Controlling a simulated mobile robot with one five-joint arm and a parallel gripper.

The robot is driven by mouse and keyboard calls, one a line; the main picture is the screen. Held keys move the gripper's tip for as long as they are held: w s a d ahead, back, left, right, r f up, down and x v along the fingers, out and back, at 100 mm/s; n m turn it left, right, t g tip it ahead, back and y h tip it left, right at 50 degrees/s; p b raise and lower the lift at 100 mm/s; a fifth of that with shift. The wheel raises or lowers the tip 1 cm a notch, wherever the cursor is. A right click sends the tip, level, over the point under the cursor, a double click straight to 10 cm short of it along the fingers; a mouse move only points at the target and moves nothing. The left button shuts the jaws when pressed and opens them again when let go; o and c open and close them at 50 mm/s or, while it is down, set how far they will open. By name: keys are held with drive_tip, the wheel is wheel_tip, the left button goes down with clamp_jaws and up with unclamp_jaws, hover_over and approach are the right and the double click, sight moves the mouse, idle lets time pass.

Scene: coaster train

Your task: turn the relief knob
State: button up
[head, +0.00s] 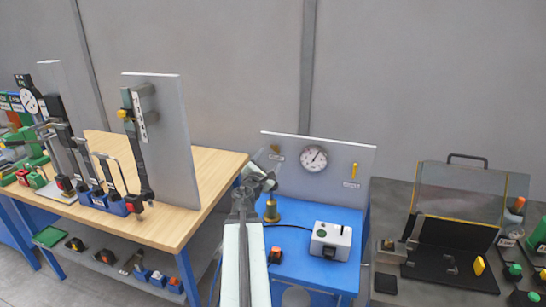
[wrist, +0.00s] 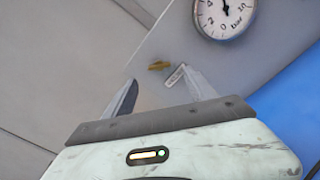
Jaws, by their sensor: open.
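A grey panel (head: 323,186) stands upright on the blue table. A small brownish-yellow knob (head: 277,153) is at its upper left, and it also shows in the wrist view (wrist: 159,66) beside a small label (wrist: 175,77). A yellow lever (head: 354,170) points upright at the panel's right, above another label. Neither label is legible, so I cannot tell which one is the relief knob. My gripper (head: 267,161) is open and empty in front of the panel's left part. In the wrist view its fingertips (wrist: 158,78) lie either side of the brownish-yellow knob, apparently short of it.
A round pressure gauge (head: 313,158) is on the panel between the knob and lever. A brass bell-shaped part (head: 271,210) and a white box (head: 330,241) with a green top button stand on the blue table. A wooden workbench (head: 175,217) is left; a clear-lidded case (head: 470,195) is right.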

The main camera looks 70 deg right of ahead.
sight(275, 151)
drive_tip(key=d, duration=0.8)
drive_tip(key=shift+w, duration=0.3)
drive_tip(key=shift+a, duration=0.15)
drive_tip(key=c, duration=1.4)
drive_tip(key=shift+m, duration=0.7)
